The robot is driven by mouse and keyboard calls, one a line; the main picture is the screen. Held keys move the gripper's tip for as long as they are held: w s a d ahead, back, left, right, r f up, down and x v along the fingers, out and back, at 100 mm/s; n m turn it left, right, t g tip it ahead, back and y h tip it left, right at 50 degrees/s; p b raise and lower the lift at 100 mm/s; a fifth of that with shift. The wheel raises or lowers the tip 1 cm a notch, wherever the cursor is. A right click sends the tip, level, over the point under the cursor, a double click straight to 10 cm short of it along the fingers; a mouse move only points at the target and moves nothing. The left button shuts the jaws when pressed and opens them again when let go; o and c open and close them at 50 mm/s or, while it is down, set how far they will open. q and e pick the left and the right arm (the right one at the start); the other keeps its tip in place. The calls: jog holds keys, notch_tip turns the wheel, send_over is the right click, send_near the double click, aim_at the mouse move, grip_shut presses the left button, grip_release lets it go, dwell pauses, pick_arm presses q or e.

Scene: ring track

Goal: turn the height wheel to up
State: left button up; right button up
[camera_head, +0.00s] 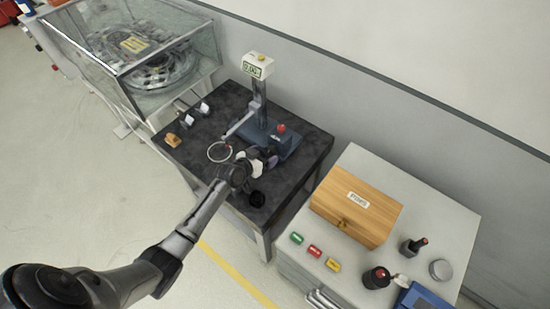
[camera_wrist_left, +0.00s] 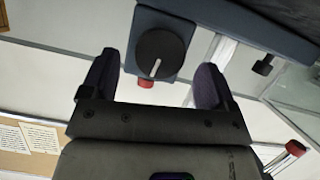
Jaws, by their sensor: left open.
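The height wheel (camera_wrist_left: 160,48) is a round black knob with a white pointer line, on a blue-grey plate. In the left wrist view the line points down and slightly left. My left gripper (camera_head: 267,159) is at the blue base (camera_head: 285,143) of the measuring stand, and my arm hides the wheel in the head view. In the left wrist view its two dark fingers (camera_wrist_left: 157,66) are open, one on each side of the wheel, with visible gaps. The stand's column carries a display (camera_head: 257,67) on top. My right gripper is not in view.
A red knob (camera_head: 281,128) tops the blue base. A glass enclosure (camera_head: 165,75) stands at the back left. A grey cabinet on the right holds a wooden box (camera_head: 350,211) and coloured blocks (camera_head: 315,251).

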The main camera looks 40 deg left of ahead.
aim_at(268, 153)
pick_arm(q)
jog(key=b+x, duration=0.1)
jog(key=x, duration=0.1)
jog(key=shift+w+f, duration=0.25)
jog(key=shift+w+b, duration=0.3)
jog(key=shift+c, duration=0.4)
jog(key=c, duration=0.8)
jog(key=shift+f+n+b, duration=0.1)
jog(key=shift+n+b, duration=0.2)
jog(key=shift+b, duration=0.05)
jog(key=shift+c, duration=0.2)
jog(key=shift+h, duration=0.3)
jog(key=o, duration=0.9)
